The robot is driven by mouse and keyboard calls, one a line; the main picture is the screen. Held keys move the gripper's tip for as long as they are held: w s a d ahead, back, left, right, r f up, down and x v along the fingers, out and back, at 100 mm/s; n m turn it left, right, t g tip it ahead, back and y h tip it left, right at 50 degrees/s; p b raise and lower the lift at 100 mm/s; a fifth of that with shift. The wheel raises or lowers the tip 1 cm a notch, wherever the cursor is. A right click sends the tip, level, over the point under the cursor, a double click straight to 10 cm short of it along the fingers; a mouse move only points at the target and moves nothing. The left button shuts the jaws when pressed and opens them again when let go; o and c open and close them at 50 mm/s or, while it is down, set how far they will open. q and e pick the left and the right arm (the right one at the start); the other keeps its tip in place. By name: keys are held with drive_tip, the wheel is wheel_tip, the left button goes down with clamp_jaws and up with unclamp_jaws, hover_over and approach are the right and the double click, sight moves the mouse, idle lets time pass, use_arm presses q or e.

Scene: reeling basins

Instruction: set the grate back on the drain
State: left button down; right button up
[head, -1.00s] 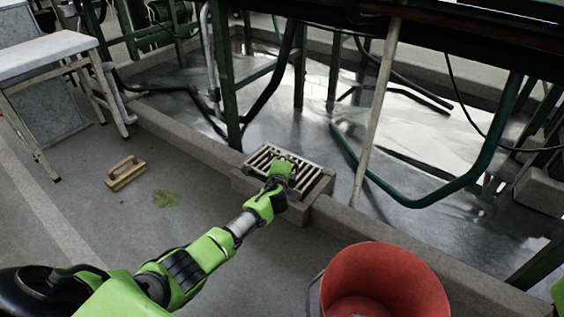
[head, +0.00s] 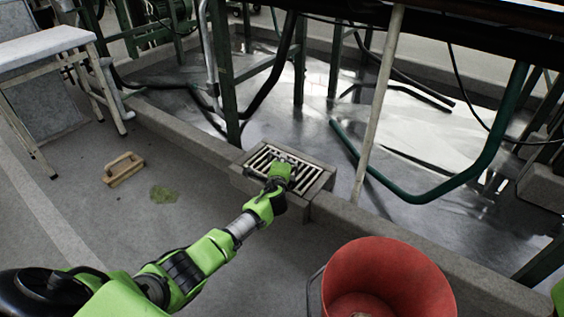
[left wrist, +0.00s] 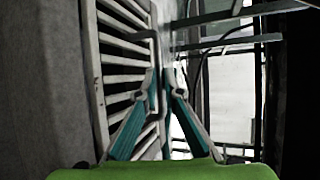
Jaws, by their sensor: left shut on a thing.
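The pale slatted grate (head: 264,157) lies over the top of the grey drain box (head: 247,185) at the low kerb, in the middle of the head view. I cannot tell whether it sits fully flush. My right gripper is out of view.
A red bucket (head: 385,262) stands at the lower right.

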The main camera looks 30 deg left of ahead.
use_arm(q)
drive_tip(key=c, duration=2.5)
unclamp_jaws()
drive_tip(key=o, duration=0.3)
drive_tip(key=shift+r, duration=0.1)
drive_tip(key=shift+r, duration=0.1)
drive_tip(key=shift+r+p, duration=0.25)
drive_tip(key=shift+p, duration=0.1)
drive_tip(key=p+v, duration=0.2)
drive_tip(key=v, duration=0.1)
drive_tip(key=p+v, duration=0.2)
drive_tip(key=v, duration=0.1)
drive_tip(key=r+p+v, duration=0.1)
drive_tip(key=p+v, duration=0.2)
drive_tip(key=shift+s+d+r, duration=0.1)
drive_tip(key=shift+s, duration=0.1)
drive_tip(key=shift+s+d+r, duration=0.1)
drive_tip(key=shift+s+d, duration=0.1)
drive_tip(key=shift+s, duration=0.3)
drive_tip(key=shift+s+d+p, duration=0.25)
drive_tip(key=shift+s+p, duration=0.25)
drive_tip(key=shift+s, duration=0.1)
